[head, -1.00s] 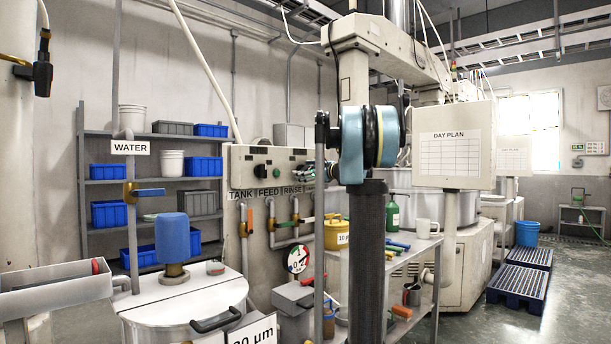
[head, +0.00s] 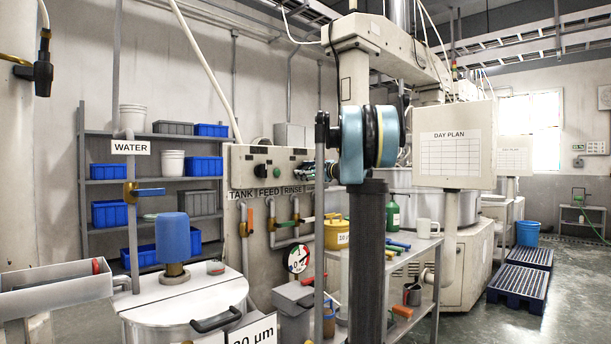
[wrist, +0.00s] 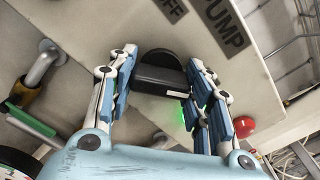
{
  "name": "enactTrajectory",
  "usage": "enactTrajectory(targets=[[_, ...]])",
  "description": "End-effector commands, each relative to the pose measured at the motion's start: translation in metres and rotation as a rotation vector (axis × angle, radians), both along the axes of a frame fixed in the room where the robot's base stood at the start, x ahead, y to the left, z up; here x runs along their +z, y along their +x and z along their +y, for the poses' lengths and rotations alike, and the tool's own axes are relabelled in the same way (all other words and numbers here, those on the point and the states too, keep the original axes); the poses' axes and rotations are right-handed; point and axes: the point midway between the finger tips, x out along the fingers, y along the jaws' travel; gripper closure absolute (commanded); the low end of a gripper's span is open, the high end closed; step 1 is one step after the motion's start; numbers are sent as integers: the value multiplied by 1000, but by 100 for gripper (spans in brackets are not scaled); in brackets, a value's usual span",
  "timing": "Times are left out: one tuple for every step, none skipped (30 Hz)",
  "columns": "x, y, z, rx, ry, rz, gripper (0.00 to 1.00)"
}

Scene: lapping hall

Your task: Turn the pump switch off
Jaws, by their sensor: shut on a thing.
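The pump switch is a black rotary knob (wrist: 160,72) on a pale panel, seen in the wrist view beside the dark PUMP label (wrist: 225,27) and the partly cut-off OFF label (wrist: 172,9). A white strip shows on the knob's near edge. My gripper (wrist: 160,64) has its blue-padded fingers on either side of the knob and is shut on it. In the head view my gripper (head: 304,171) is small at the right part of the control panel (head: 240,162), and the pump knob is hidden there.
A green glow (wrist: 184,117) and a red button (wrist: 243,127) lie close to the right finger. Pipes with valves run below the panel.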

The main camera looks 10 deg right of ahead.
Motion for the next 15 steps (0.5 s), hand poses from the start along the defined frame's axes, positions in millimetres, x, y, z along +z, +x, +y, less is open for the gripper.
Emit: enactTrajectory(targets=[[0,0,0,0,-22,-16,78],[0,0,0,0,-40,-29,78],[0,0,0,0,-64,-46,78],[0,0,0,0,-83,-61,78],[0,0,0,0,-104,-75,78],[0,0,0,0,-132,-96,78],[0,0,0,0,-154,-112,78],[0,0,0,0,-177,-129,78],[0,0,0,0,-208,-151,78],[0,0,0,0,-231,-168,78],[0,0,0,0,-254,-185,78],[0,0,0,0,-285,-208,78],[0,0,0,0,-308,-224,78],[0,0,0,0,-332,-241,78],[0,0,0,0,-362,-263,78]])
